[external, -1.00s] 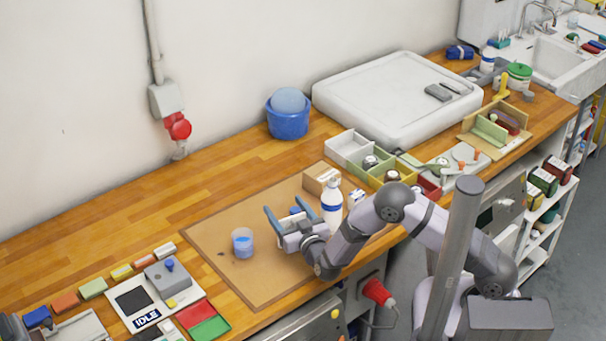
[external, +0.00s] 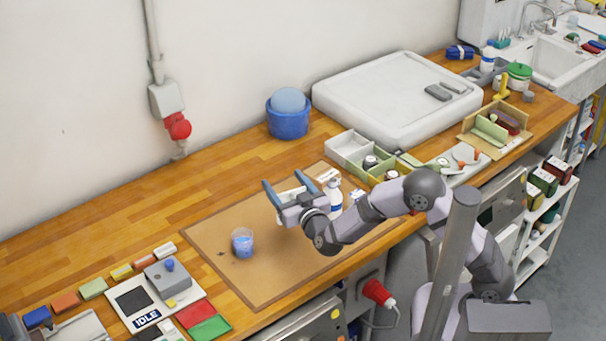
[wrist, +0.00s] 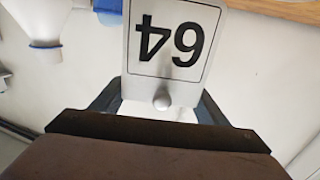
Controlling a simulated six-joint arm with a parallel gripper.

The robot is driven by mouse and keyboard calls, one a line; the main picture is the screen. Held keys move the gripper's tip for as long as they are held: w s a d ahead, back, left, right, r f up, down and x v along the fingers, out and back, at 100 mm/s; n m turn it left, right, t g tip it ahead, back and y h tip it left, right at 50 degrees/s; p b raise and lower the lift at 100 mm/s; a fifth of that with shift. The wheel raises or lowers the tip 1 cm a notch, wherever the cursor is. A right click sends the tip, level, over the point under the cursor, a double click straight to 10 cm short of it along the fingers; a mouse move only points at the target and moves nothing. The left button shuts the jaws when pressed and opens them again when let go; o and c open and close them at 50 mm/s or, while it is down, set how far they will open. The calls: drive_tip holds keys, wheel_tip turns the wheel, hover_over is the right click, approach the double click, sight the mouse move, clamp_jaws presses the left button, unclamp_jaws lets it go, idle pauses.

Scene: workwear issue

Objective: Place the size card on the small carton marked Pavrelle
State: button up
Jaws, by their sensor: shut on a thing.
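My gripper (external: 286,184) is raised above the brown work mat and shut on the size card. In the wrist view the size card (wrist: 172,40) is a pale plate with a black "64" upside down, and its round knob (wrist: 162,101) sits between the fingers. A small brown carton with a white top label (external: 328,175) stands at the back of the mat, just beyond my gripper and largely hidden by it. I cannot read its writing, so I cannot tell whether it says Pavrelle. The card's height above the carton is unclear.
A white bottle with a blue band (external: 335,196) stands close to the right of my gripper. A clear cup of blue stuff (external: 242,243) stands on the mat (external: 265,275). A divided tray (external: 345,145) lies behind to the right. The bench left of the mat's back is clear.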

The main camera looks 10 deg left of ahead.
wheel_tip(320, 180, up, 12)
drive_tip(key=r, duration=0.1)
drive_tip(key=w+r+n+g+y+b, duration=0.1)
drive_tip(key=w+n+g+y+b, duration=0.15)
drive_tip(key=w, duration=1.35)
drive_tip(key=w+d+f, duration=0.2)
drive_tip(key=w+d, duration=0.5)
drive_tip(key=w, duration=0.2)
wheel_tip(320, 180, down, 15)
drive_tip(key=p, duration=0.2)
drive_tip(key=shift+w, duration=0.25)
drive_tip(key=shift+f+y, duration=0.2)
drive_tip(key=shift+y, duration=0.05)
